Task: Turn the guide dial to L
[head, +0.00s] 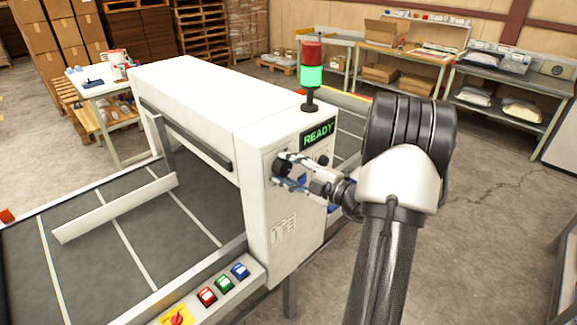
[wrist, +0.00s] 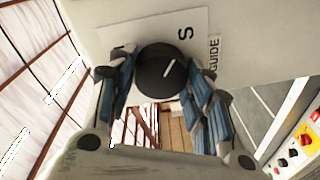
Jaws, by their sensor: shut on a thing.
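The guide dial (wrist: 162,70) is a round black knob with a white pointer line. It sits on a pale plate (wrist: 140,32) with the letter S and the word GUIDE beside it. The pointer slants up and right in the wrist view, roughly toward the S. Other letters on the plate are not readable. My gripper (wrist: 157,76) has its blue-padded fingers on either side of the dial and is shut on it. In the head view my gripper (head: 287,172) is at the end panel of the white machine (head: 255,135), where it mostly hides the dial.
A lit READY display (head: 318,133) and another dark knob (head: 323,160) are close to my gripper. A signal tower (head: 311,75) glows green above. Red, green and blue buttons (head: 224,283) sit low in front. A conveyor (head: 100,250) runs left; open floor (head: 480,230) lies right.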

